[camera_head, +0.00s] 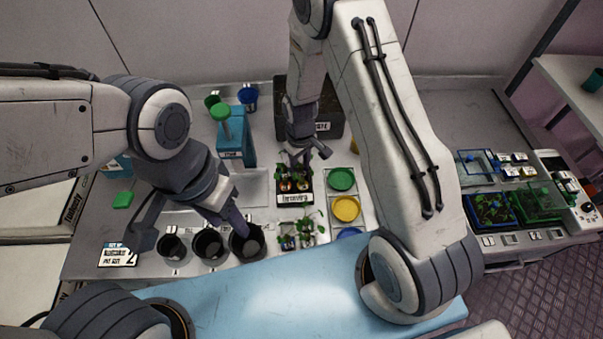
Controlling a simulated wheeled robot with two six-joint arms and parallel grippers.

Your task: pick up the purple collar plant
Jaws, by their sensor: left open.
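Small green plants with pots stand in a black labelled tray (294,198) in the middle of the bench. More leafy plants (302,229) stand just in front of it. I cannot make out which plant has the purple collar. My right gripper (303,156) points down just above the plants in the black tray and partly hides them; whether it holds anything is unclear. My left gripper (195,222) is open and empty, over the row of black pots, with one finger near the rightmost black pot (246,241).
Black pots (208,244) line the front left. A dish tray with a green dish (341,179) and yellow dish (346,209) lies right of the plants. Blue and green crates (491,210) sit far right.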

